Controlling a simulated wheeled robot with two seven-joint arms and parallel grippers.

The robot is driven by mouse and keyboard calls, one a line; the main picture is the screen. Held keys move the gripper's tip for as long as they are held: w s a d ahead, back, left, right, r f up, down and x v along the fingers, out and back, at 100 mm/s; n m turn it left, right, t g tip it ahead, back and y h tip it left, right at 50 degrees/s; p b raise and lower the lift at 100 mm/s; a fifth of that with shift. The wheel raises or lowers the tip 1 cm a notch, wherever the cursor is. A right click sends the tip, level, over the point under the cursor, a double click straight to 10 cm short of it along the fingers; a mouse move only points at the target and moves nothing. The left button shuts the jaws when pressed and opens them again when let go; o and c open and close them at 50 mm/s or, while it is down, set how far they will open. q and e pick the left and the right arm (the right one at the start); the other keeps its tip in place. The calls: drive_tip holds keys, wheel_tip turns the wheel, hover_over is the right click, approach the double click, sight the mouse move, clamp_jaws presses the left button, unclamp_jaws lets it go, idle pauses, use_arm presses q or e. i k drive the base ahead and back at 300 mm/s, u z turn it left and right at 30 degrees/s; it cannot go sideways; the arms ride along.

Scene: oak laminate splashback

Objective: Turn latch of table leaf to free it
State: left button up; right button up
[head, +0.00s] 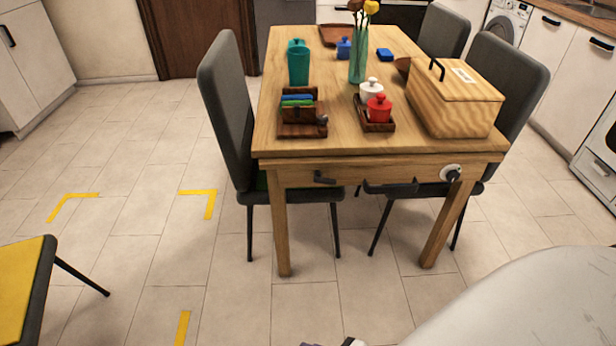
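The wooden table (345,128) stands in the middle of the head view, its short end facing me. Along this end is a thin layered edge, perhaps the table leaf (380,159); I cannot tell if it is separate. Farther right on the board is a round white plate with a black knob (452,174). I cannot tell which one is the latch. Neither gripper shows clearly; only small dark bits touch the bottom edge.
Grey chairs (226,105) stand along both table sides. A wooden box (455,100), a red jar (379,108), a teal cup (298,66) and a vase (358,62) are on top. A yellow seat (18,290) is at left. Floor before the table is clear.

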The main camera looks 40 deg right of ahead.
sight(318, 178)
drive_tip(key=u, duration=0.5)
drive_tip(key=k, duration=1.2)
drive_tip(key=u, duration=0.75)
drive_tip(key=i, duration=1.2)
drive_tip(key=z, duration=1.25)
drive_tip(key=i, duration=0.65)
drive_tip(key=z, duration=0.65)
